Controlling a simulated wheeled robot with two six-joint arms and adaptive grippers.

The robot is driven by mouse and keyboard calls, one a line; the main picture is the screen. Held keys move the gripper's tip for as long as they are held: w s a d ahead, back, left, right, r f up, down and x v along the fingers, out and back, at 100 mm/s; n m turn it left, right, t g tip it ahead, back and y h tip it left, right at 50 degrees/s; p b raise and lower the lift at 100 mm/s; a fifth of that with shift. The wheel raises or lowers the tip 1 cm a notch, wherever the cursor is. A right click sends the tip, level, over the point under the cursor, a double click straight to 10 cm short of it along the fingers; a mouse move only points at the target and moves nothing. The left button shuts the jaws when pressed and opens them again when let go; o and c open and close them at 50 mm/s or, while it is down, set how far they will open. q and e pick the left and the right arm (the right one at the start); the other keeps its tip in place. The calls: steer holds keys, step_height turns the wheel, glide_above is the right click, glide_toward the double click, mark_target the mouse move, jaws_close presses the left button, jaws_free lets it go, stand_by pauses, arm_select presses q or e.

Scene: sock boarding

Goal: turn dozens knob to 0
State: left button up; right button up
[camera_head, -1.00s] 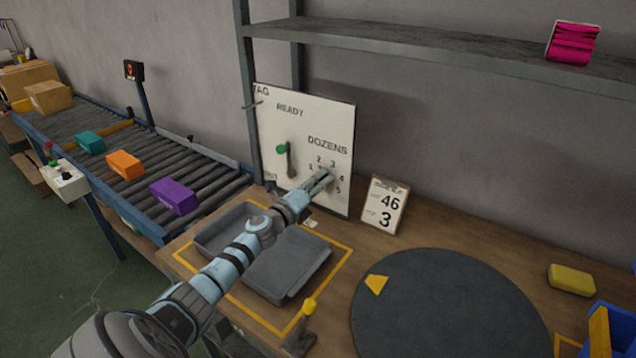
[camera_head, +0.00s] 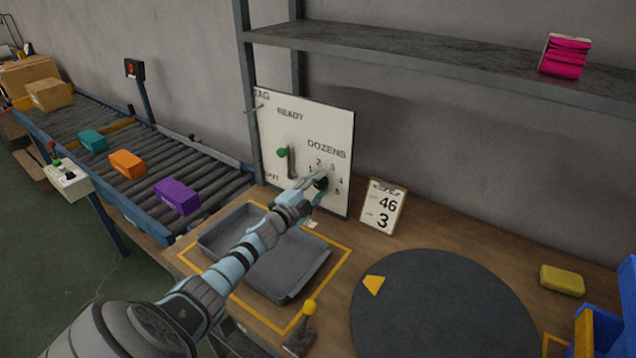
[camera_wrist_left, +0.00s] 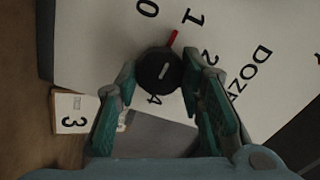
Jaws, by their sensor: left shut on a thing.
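The dozens knob (camera_wrist_left: 158,73) is a round black dial with a red pointer, on a white board (camera_head: 333,128) with printed numbers. In the left wrist view the pointer lies between 0 and 1, a little nearer 1. My left gripper (camera_wrist_left: 160,65) has one finger on each side of the knob and is shut on it. In the head view my left gripper (camera_head: 316,182) is at the board below the DOZENS label and hides the knob. My right gripper is not in view.
A second, green-tipped knob (camera_head: 283,153) sits left on the board. A card reading 46 and 3 (camera_head: 384,207) stands right of it. A grey tray (camera_head: 290,287), a yellow-topped post (camera_head: 308,308) and a dark round mat (camera_head: 440,310) are in front. A shelf (camera_head: 430,58) hangs above.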

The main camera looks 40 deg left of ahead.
arm_select(q)
steer(key=n+p, duration=0.1)
steer(key=n, duration=0.2)
steer(key=shift+r+n, duration=0.1)
steer(key=shift+n, duration=0.2)
steer(key=shift+a+n+p, duration=0.1)
steer(key=shift+n+p, duration=0.65)
steer(key=shift+n, duration=1.15)
steer(key=o, duration=1.2)
steer(key=shift+s, duration=0.1)
steer(key=s, duration=0.4)
steer(key=s+d, duration=0.1)
steer(key=s, duration=0.7)
steer(key=shift+d, duration=0.15)
